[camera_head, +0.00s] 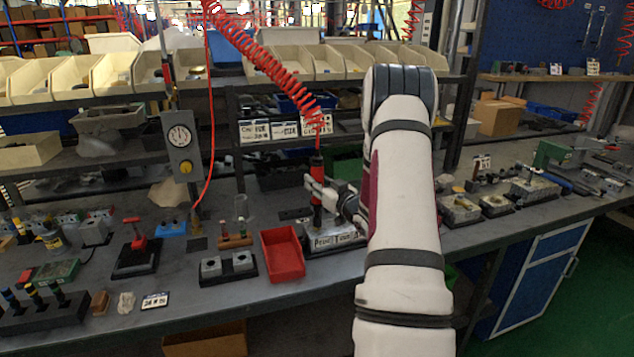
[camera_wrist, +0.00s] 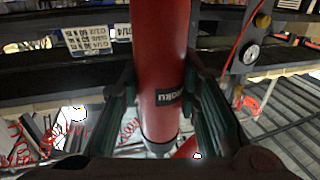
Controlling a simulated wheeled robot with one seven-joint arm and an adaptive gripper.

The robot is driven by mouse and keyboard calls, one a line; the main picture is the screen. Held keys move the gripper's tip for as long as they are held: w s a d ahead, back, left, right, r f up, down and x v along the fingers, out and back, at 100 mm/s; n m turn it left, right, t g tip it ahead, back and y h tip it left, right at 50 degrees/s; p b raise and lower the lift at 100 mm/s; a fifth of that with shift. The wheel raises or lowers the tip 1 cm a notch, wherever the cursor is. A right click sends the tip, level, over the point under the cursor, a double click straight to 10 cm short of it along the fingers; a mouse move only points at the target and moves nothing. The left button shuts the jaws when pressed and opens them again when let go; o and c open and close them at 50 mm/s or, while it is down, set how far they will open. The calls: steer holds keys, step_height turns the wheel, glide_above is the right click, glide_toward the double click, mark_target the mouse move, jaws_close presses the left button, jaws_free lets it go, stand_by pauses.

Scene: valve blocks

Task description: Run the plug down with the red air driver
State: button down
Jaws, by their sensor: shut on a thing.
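The red air driver (camera_head: 317,178) hangs upright from a coiled red hose in the head view. My gripper (camera_head: 322,193) is shut around its body. In the wrist view the driver (camera_wrist: 162,70) stands between the two fingers of my gripper (camera_wrist: 165,100), with a dark label on its side. A light block with a lettered front (camera_head: 338,240) stands on the bench directly below the driver. The driver's tip and the plug are hidden or too small to tell, so I cannot say whether they touch.
An empty red tray (camera_head: 284,254) sits just left of the lettered block. Left of it is a black base with two grey blocks (camera_head: 228,267). A grey box with a dial (camera_head: 181,145) stands behind. Cream bins (camera_head: 70,78) line the shelf above. Bench space in front is narrow.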

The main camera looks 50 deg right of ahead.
mark_target(320, 163)
steer(key=shift+s+f, duration=0.1)
steer(key=shift+f, duration=0.65)
stand_by(3.2)
steer(key=shift+r, duration=0.1)
steer(key=shift+r+p, duration=2.35)
steer(key=shift+r, duration=1.6)
